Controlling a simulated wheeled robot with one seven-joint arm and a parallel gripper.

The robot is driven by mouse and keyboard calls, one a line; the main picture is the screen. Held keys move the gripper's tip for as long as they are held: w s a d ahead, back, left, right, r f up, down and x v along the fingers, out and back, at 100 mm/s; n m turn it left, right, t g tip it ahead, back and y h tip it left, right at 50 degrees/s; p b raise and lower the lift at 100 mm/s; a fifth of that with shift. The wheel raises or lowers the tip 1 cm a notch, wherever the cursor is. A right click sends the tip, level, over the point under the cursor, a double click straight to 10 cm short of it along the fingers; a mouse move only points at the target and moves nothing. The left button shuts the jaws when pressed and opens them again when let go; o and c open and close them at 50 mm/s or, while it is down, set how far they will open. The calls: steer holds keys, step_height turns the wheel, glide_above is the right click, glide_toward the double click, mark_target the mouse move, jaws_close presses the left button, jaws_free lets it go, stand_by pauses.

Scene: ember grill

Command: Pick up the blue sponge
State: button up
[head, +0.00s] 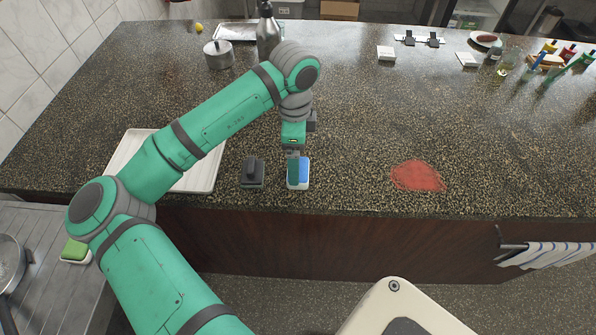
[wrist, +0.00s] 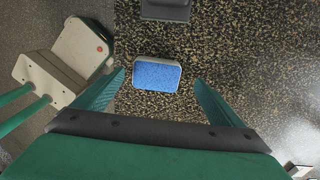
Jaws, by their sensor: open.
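The blue sponge (head: 304,170) lies on the speckled counter near its front edge, with a whitish lower layer. In the wrist view the blue sponge (wrist: 157,73) lies beyond and between my gripper's two green fingers, apart from both. My gripper (head: 295,160) points down at the sponge from above. In the wrist view my gripper (wrist: 160,88) is open with nothing between its fingers. In the head view the fingers cover part of the sponge's left side.
A dark grey block with a handle (head: 252,173) stands just left of the sponge. A white tray (head: 205,178) lies further left, partly behind my arm. A red patch (head: 418,176) marks the counter at right. A green sponge (head: 75,250) sits at lower left.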

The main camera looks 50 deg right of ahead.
steer(key=f, duration=0.4)
steer(key=shift+s+a+f, duration=0.15)
steer(key=shift+s, duration=0.1)
steer(key=shift+w+f, duration=0.1)
steer(key=shift+f, duration=0.35)
steer(key=shift+a, duration=0.1)
steer(key=c, duration=1.1)
steer(key=shift+c, duration=0.6)
steer(key=shift+r, duration=0.8)
steer(key=s+a+r, duration=0.8)
steer(key=s+r, duration=0.3)
steer(key=shift+a+r, duration=0.25)
steer(key=shift+a, duration=0.05)
